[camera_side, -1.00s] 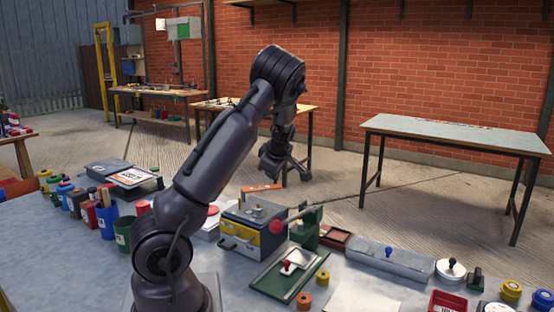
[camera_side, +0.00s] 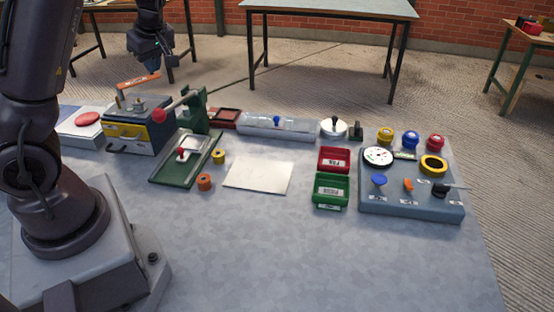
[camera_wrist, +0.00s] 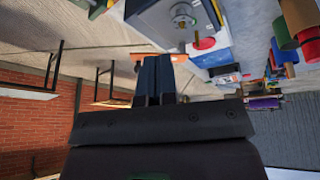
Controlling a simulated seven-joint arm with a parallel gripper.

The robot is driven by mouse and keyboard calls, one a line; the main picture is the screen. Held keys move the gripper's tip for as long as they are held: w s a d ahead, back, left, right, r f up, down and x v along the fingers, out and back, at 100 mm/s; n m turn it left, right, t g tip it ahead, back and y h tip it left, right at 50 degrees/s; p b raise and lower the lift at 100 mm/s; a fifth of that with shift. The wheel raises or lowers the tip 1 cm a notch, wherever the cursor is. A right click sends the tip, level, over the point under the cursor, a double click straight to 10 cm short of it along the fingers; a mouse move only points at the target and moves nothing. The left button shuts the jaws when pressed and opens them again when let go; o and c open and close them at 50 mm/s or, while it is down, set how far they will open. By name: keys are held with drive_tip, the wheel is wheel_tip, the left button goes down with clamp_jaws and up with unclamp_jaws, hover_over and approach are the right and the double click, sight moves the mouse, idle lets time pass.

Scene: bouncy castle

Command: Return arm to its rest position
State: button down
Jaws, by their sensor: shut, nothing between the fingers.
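My gripper (camera_side: 152,66) hangs at the top left of the side view, above and behind the grey and yellow box (camera_side: 140,130). An orange bar (camera_side: 138,79) shows just below the fingers, over the box; I cannot tell whether they touch. In the wrist view my gripper (camera_wrist: 157,62) has its two dark fingers side by side, closed with nothing between them. The orange bar (camera_wrist: 150,57) appears behind the fingertips there. The box (camera_wrist: 165,20) is at the top of that view, which is turned upside down.
A green press (camera_side: 195,110) with a red-knobbed lever stands right of the box. A green board (camera_side: 187,160), a white sheet (camera_side: 259,174), red (camera_side: 333,160) and green (camera_side: 331,191) trays and a control panel (camera_side: 412,200) lie further right. The front of the grey table (camera_side: 300,260) is clear.

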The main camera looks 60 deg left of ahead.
drive_tip(key=w+d+r+m+t+h, duration=0.2)
drive_tip(key=d+m+h, duration=0.2)
drive_tip(key=d+m, duration=1)
drive_tip(key=s+d+r+m+t, duration=0.2)
drive_tip(key=s+d+r+m, duration=0.1)
drive_tip(key=d, duration=0.6)
drive_tip(key=s+d+r+m+t, duration=0.2)
drive_tip(key=s+d+r+m, duration=0.2)
drive_tip(key=d, duration=0.5)
drive_tip(key=shift+d+r+m+h, duration=0.3)
drive_tip(key=shift+d+r+m, duration=0.1)
drive_tip(key=shift+r, duration=0.35)
